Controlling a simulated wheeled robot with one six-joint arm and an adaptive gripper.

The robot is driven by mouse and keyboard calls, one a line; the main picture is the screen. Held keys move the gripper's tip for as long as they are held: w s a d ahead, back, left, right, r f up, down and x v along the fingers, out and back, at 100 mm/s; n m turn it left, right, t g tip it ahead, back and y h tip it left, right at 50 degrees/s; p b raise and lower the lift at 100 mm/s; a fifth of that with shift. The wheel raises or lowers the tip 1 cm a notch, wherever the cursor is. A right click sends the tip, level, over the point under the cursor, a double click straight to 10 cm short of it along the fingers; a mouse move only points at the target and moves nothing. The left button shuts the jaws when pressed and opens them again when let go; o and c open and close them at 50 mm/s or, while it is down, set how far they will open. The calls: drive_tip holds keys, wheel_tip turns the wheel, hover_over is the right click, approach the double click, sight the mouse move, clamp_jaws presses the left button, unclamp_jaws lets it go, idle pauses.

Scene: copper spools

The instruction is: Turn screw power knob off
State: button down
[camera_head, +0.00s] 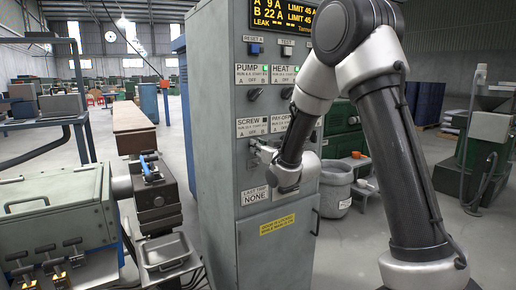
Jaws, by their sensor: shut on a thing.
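The grey control cabinet (215,200) stands in the middle of the view, with labelled switches on its front. The SCREW label (249,122) marks the lower left switch. My gripper (257,147) reaches in from the right, just below that label, and is shut on the screw power knob. The knob is mostly hidden behind the gripper and wrist, so its pointing direction cannot be read. The PUMP knob (254,94) and the HEAT knob (287,93) are uncovered above. The PAY-OFF label (281,122) is beside SCREW; its knob is hidden by my arm.
A display (283,14) tops the cabinet, above a blue RESET button (255,48). A machine with a metal tray (167,253) stands close at left. A grey pot (336,190) stands behind my arm.

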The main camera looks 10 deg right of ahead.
drive_tip(key=c, duration=1.5)
unclamp_jaws()
drive_tip(key=shift+o, duration=0.2)
drive_tip(key=v, duration=0.7)
drive_tip(key=shift+s, duration=0.25)
